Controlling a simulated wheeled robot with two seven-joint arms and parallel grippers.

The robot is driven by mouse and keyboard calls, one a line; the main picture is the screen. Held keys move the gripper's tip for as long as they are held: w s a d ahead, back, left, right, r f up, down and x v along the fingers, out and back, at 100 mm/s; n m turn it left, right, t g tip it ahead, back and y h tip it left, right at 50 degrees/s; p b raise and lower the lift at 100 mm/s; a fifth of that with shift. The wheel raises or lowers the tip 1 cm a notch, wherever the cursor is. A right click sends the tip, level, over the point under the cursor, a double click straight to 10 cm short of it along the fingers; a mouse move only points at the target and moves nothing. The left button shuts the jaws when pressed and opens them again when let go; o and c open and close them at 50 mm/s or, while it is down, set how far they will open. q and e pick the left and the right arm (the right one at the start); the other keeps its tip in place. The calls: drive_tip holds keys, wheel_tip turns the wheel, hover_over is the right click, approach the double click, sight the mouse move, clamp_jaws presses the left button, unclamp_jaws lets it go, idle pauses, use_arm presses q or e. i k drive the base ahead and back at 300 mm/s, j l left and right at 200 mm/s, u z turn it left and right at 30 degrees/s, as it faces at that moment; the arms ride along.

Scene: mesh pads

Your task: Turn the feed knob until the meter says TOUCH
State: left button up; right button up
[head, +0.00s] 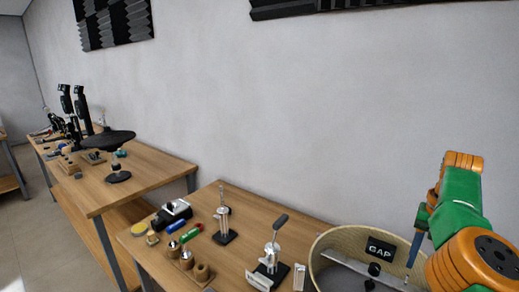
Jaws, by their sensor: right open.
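The meter is a small black display (381,249) at the lower right, and it reads GAP. It stands in or against a round, pale, drum-like housing (326,246) with a light metal bar across it. A small black knob (374,268) sits just below the display; I take it for the feed knob, but cannot be sure. My right gripper (414,256) is open beside the display, to its right. Its blue finger points down, apart from the black knob as far as I can tell. My left gripper is out of view.
On the wooden table (190,262) stand a lever press (271,256), a smaller metal stand (224,224), a black-and-white device (171,213) and several small cylinders. A second table (150,172) with a dark round stand (108,143) is farther left. The wall rises behind.

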sight(374, 268)
drive_tip(key=k+j, duration=0.8)
drive_tip(key=j, duration=0.2)
